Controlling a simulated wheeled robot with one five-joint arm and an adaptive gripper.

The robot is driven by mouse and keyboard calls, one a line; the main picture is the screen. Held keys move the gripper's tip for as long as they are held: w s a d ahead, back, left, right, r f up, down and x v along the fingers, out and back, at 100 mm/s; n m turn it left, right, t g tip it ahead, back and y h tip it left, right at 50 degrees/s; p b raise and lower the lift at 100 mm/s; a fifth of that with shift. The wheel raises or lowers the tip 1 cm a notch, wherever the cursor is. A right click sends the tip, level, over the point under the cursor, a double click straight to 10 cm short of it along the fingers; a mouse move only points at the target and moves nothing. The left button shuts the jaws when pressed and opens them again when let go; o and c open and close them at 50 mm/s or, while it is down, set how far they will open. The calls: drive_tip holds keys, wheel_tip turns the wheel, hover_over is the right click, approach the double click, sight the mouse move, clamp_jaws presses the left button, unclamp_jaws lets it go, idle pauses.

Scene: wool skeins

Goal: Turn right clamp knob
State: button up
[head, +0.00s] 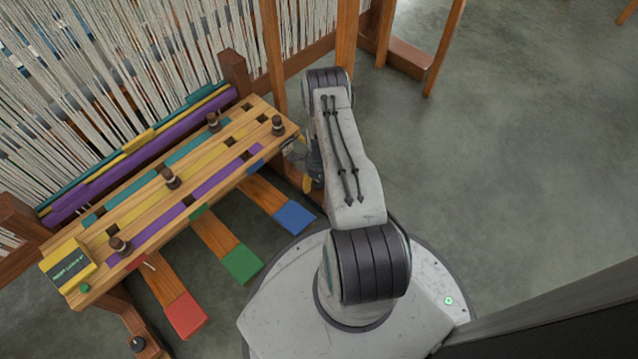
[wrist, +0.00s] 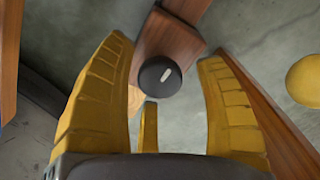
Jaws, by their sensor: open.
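A round dark knob (wrist: 160,76) with a short white mark sits at the end of a wooden piece in the wrist view. My gripper (wrist: 166,50) is open, with one yellow finger on each side of the knob and a visible gap to both. I cannot tell from this view how far in depth the fingers reach around it. In the head view my gripper (head: 309,178) hangs beside the right end of the loom bench, and the right knob is hidden there by my arm. Another dark knob (head: 137,343) shows at the lower left on a wooden piece.
The wooden bench (head: 180,190) carries brown pegs and coloured strips. Red (head: 185,315), green (head: 242,264) and blue (head: 295,217) pedals stick out below it. Loom posts (head: 347,40) stand behind my arm. A yellow rounded thing (wrist: 305,80) is at the wrist view's right. Floor at right is clear.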

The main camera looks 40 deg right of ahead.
drive_tip(key=shift+c, duration=0.2)
drive_tip(key=c, duration=1.2)
drive_tip(key=shift+f+n, duration=0.1)
drive_tip(key=shift+n, duration=0.3)
drive_tip(key=n+b, duration=0.1)
drive_tip(key=n, duration=0.6)
drive_tip(key=shift+n+b, duration=0.3)
drive_tip(key=shift+b, duration=0.1)
drive_tip(key=n, duration=0.4)
drive_tip(key=shift+n, duration=0.3)
drive_tip(key=n, duration=0.4)
drive_tip(key=shift+n, duration=0.3)
